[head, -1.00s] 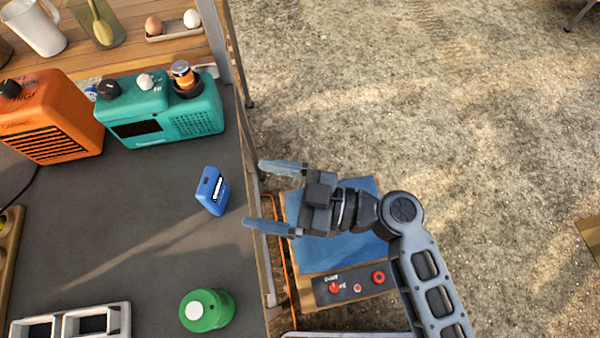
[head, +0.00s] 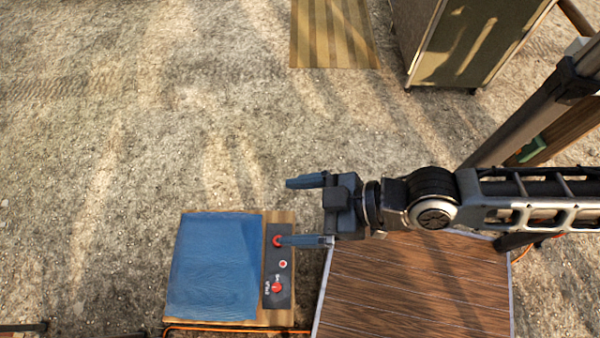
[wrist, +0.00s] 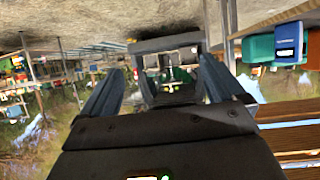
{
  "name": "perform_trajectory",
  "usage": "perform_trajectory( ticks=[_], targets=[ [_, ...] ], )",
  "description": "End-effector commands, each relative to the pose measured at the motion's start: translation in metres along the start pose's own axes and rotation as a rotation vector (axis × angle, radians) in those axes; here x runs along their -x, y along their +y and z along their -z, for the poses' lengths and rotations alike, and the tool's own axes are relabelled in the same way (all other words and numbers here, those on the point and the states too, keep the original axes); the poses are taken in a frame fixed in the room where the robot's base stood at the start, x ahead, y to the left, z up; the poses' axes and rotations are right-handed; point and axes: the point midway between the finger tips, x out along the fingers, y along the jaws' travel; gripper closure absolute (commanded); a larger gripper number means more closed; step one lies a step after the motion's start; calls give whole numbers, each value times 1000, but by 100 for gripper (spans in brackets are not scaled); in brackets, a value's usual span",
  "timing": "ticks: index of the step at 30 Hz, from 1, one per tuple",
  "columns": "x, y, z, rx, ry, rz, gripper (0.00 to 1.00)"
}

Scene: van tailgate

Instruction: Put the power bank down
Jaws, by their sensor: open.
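The power bank is out of the head view now. In the wrist view a small blue block with a pale label (wrist: 287,38), which looks like the power bank, stands at the upper right in front of a teal case (wrist: 257,49). My gripper (head: 288,212) is open and empty in the head view, with its fingers pointing left over the ground and the near edge of a control box. In the wrist view my gripper (wrist: 160,72) shows its two fingers spread, well to the left of the blue block.
A box with a blue top (head: 215,265) and a panel of red knobs (head: 277,280) stands below the fingers. A brown wooden surface (head: 420,285) lies under my arm. A striped mat (head: 333,35) and a cabinet (head: 470,45) are farther back. Open gravel (head: 120,140) fills the left.

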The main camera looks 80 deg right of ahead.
Motion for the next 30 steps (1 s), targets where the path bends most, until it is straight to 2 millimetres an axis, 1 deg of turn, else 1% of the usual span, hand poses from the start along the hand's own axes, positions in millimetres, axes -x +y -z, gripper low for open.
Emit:
perform_trajectory(
  ticks=[1, 3, 6, 9, 12, 14, 30],
  targets=[
    [24, 4, 10, -15, 25, -47, 4],
    [48, 6, 28, -34, 74, -94, 4],
    [74, 6, 51, -53, 134, -130, 4],
    [90, 3, 68, -66, 175, -143, 4],
    [98, 2, 76, -71, 196, -147, 4],
    [99, 1, 78, -72, 200, -148, 4],
    [98, 1, 78, -72, 200, -147, 4]
  ],
)
